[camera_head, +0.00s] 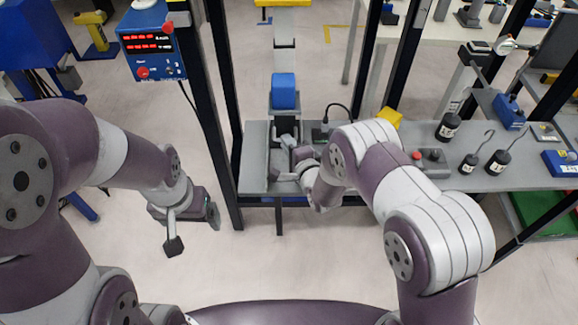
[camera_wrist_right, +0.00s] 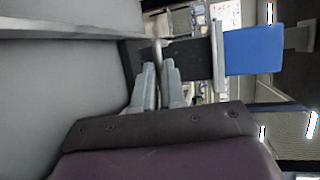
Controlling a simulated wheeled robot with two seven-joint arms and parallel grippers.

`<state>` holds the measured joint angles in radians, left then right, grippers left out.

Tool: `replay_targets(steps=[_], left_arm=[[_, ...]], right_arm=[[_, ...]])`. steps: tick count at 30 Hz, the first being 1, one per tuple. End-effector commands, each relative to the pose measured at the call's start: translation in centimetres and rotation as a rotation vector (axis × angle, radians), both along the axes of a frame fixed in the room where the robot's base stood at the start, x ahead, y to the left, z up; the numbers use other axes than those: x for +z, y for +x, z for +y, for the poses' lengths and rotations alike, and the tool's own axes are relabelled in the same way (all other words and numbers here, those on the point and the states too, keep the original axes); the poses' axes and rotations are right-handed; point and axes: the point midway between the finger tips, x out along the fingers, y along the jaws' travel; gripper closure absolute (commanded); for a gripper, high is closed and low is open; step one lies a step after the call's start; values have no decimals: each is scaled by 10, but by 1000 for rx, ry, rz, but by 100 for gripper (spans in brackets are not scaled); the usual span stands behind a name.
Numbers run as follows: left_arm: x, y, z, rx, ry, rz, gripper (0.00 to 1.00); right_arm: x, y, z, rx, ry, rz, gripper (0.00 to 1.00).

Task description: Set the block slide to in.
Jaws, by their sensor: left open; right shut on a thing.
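The block slide shows as a grey upright fixture on the workbench, with a blue block (camera_head: 284,91) above it; the blue block (camera_wrist_right: 254,50) also shows in the right wrist view. My right gripper (camera_head: 295,158) is at the fixture's base, partly hidden by my arm. In the right wrist view its fingers (camera_wrist_right: 158,72) are shut on a thin grey handle (camera_wrist_right: 157,50) beside a dark plate. The slide's exact position, in or out, I cannot tell. My left gripper (camera_head: 193,230) is open and empty, hanging left of the bench above the floor.
The grey workbench (camera_head: 254,160) has black posts at its sides. To the right stand a yellow block (camera_head: 389,117), a red button (camera_head: 417,155) and several black hooked weights (camera_head: 498,161). A blue display box (camera_head: 150,45) is at upper left. The floor left of the bench is clear.

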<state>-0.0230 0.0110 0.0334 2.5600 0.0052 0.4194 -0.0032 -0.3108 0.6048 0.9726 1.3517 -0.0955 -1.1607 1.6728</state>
Motion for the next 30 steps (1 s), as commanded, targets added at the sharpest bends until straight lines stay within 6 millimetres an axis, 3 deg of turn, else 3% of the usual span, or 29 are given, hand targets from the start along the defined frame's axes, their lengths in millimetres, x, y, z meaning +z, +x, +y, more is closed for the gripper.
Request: replay_targets(steps=[4,12,13,15,25,30], left_arm=[[-8,0,0,0,0,0,14],[-6,0,0,0,0,-1,14],[-6,0,0,0,0,-1,14],[-6,0,0,0,0,-1,14],[-6,0,0,0,0,0,14],[-7,0,0,0,0,0,14]], right_arm=[[-2,12,-1,0,-3,4,100],[1,13,-1,-2,-2,2,100],[1,13,-1,-2,-2,1,83],[1,13,-1,-2,-2,1,64],[0,10,-2,0,-3,3,64],[6,-15,-12,0,-3,5,64]])
